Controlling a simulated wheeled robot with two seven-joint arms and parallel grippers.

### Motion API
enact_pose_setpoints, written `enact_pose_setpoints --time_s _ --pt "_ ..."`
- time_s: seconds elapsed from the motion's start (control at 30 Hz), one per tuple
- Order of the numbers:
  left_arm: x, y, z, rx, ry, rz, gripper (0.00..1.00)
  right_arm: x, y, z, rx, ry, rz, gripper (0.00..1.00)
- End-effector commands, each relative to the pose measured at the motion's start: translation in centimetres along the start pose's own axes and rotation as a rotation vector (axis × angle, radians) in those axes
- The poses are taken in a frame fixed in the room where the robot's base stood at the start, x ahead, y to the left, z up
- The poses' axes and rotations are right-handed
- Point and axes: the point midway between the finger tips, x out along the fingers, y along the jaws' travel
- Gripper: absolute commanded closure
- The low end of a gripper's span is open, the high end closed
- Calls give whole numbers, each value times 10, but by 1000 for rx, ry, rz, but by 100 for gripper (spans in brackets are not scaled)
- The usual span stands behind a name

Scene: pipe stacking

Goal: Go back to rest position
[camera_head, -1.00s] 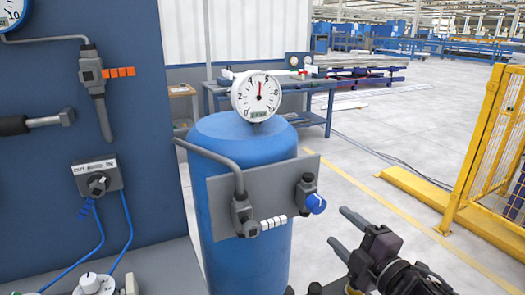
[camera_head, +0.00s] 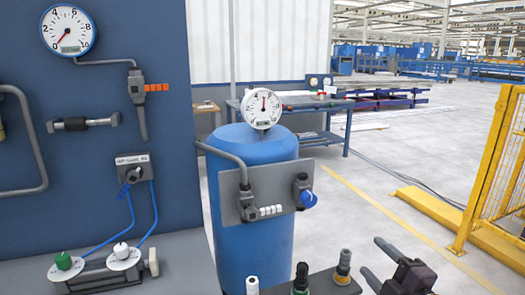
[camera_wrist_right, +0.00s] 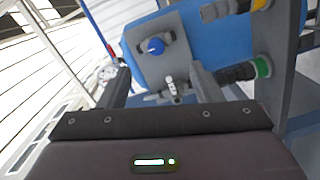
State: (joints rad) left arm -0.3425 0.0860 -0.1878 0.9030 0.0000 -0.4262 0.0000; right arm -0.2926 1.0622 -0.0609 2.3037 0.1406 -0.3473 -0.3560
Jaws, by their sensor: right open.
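My right gripper (camera_head: 371,257) is at the lower right of the head view, its two dark fingers apart with nothing seen between them. It is right of and below the blue tank (camera_head: 256,150), apart from the tank's grey plate with a blue knob (camera_head: 308,199). In the right wrist view the gripper (camera_wrist_right: 160,82) shows its fingers spread, with the grey plate (camera_wrist_right: 160,55) and blue knob beyond them. My left gripper is not in view.
A dark holder (camera_head: 318,283) with several capped fittings stands near my right gripper. A blue panel (camera_head: 100,190) with a gauge (camera_head: 68,32) is at the left. A yellow fence (camera_head: 492,165) stands at the right. Open floor (camera_head: 400,150) lies between tank and fence.

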Motion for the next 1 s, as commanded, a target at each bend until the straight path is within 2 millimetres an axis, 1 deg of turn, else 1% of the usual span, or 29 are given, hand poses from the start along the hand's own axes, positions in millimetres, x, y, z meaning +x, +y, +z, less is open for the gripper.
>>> enact_pose_setpoints --time_s 0.17,0.27,0.37,0.47,0.53,0.57,0.6,0.67,0.7,0.77,0.8,0.87,0.9,0.97,1.0 --pt "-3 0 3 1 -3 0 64 6 -15 36 51 -73 -19 41" --pt "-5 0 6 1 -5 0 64 8 -29 61 88 -125 -35 41" --pt "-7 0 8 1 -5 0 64 9 -48 91 135 -189 -55 41" --pt "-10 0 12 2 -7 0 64 6 -74 125 192 -265 -82 41" --pt "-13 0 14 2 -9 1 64 1 -100 154 245 -333 -108 41" --pt "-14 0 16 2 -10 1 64 -3 -114 167 271 -366 -122 41" --pt "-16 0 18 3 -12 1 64 -9 -134 184 308 -412 -143 41" --pt "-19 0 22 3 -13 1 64 -22 -171 208 371 -486 -179 41" --pt "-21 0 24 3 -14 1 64 -33 -197 222 412 -534 -204 41" --pt "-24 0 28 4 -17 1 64 -51 -236 238 475 -605 -243 41" --pt "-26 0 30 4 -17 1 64 -65 -263 246 514 -651 -270 41" --pt "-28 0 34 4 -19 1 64 -86 -303 253 574 -716 -312 41" --pt "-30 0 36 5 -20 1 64 -102 -330 255 612 -758 -342 41" --pt "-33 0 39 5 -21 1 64 -127 -369 254 668 -819 -387 41" --pt "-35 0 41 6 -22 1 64 -144 -395 250 704 -859 -418 41"
